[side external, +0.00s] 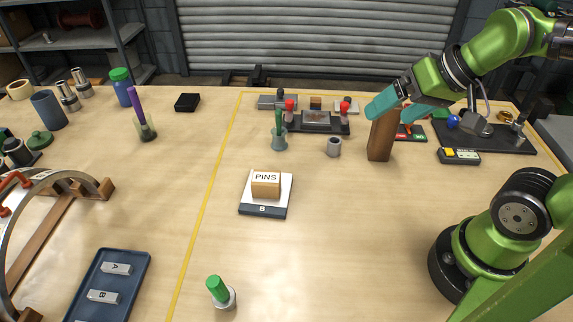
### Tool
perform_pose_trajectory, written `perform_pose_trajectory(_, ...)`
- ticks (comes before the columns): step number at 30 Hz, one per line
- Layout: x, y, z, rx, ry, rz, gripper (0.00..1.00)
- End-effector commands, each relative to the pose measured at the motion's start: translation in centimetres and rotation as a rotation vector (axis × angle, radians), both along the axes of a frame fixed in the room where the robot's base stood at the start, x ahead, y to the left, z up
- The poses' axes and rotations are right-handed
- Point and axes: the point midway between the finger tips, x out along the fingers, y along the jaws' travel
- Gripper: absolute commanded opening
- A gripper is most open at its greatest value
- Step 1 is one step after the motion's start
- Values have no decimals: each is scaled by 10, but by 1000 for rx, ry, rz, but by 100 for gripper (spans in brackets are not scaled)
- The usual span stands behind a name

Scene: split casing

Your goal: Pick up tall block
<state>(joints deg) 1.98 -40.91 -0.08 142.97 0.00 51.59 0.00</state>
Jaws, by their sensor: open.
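The tall block (379,143) is a brown wooden block standing upright on the table at the right of centre in the side external view. My gripper (388,110) has teal fingers and is open. It comes in from the upper right, with its fingers at the top of the tall block. The fingers hide the block's upper end. I cannot tell whether they touch it.
A yellow-buttoned box (459,156) lies to the right. A PINS box (266,185) sits on a scale in front. The table's front middle is mostly clear.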

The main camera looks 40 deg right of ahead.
Motion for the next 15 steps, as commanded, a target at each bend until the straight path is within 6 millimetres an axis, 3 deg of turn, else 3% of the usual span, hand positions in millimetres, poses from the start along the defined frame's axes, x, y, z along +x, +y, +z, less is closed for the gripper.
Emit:
perform_pose_trajectory(5, 37, -48, 5, -56, 113, -48, 88)
perform_pose_trajectory(9, 64, -101, 13, -188, 233, 140, 88)
perform_pose_trajectory(15, 82, -158, 22, -318, 336, 511, 88)
